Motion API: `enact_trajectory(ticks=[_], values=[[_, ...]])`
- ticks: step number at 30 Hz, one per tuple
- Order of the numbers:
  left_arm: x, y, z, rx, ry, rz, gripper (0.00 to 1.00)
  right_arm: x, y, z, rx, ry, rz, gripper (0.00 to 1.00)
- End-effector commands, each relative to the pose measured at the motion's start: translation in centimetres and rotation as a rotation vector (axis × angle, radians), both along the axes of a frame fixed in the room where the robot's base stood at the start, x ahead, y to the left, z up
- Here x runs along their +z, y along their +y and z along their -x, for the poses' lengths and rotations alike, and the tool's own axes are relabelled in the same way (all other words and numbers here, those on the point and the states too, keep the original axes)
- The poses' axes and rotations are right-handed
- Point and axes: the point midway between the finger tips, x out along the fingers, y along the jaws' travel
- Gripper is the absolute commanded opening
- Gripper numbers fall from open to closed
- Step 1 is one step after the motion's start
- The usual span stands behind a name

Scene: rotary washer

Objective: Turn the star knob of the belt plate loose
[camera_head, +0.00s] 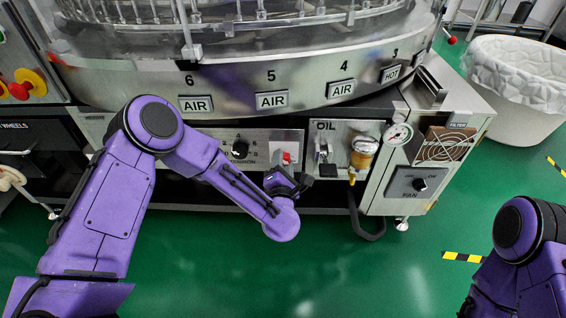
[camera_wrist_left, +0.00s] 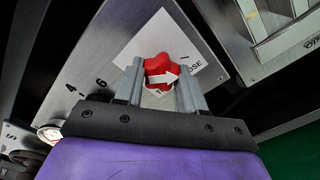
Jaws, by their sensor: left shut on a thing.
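The red star knob (camera_wrist_left: 161,73) sits on a metal plate with a white label and shows a white arrow on its face. My left gripper (camera_wrist_left: 160,84) is shut on the knob, with one grey finger on each side of it. In the head view the knob (camera_head: 286,157) shows as a small red spot just above my left gripper (camera_head: 289,180). The belt plate (camera_head: 262,150) is the metal panel around it. My right arm shows at the lower right of the head view, but its gripper is out of the picture.
A black dial (camera_head: 240,149) is left of the knob on the same panel. The oil panel (camera_head: 345,146), a pressure gauge (camera_head: 398,134) and the fan switch box (camera_head: 415,184) are to the right. A white-lined bin (camera_head: 515,90) stands at the far right. The green floor in front is clear.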

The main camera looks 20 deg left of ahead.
Motion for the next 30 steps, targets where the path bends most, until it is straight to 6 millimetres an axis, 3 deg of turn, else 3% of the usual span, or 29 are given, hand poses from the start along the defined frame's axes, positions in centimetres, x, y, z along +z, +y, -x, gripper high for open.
enact_trajectory(ticks=[1, 2, 3, 4, 14, 24, 30], values=[[-0.1, -0.3, 0.1, -0.009, 0.004, -0.001, 0.09, 0.0, 0.0, 0.0, 0.0, 0.0, 0.0, 0.43], [-0.1, -0.3, 0.1, -0.009, 0.004, -0.001, 0.46, 0.0, 0.0, 0.0, 0.0, 0.0, 0.0, 0.43], [-0.1, -0.3, 0.1, -0.007, 0.004, -0.001, 0.59, 0.0, 0.0, 0.0, 0.0, 0.0, 0.0, 0.43], [-0.1, -0.2, 0.1, -0.007, 0.003, -0.001, 0.65, 0.0, 0.0, 0.0, 0.0, 0.0, 0.0, 0.43], [0.0, -0.2, 0.4, -0.003, 0.002, -0.001, 0.65, 0.2, 0.0, 0.0, 0.0, 0.0, 0.0, 0.43], [0.2, -2.4, 7.5, -0.01, 0.004, -0.005, 0.65, 2.0, -0.1, -0.2, 0.001, -0.003, 0.003, 0.43], [0.0, -3.0, 10.0, -0.006, 0.002, -0.002, 0.65, 2.3, -0.1, -0.2, 0.002, -0.002, 0.004, 0.43]])
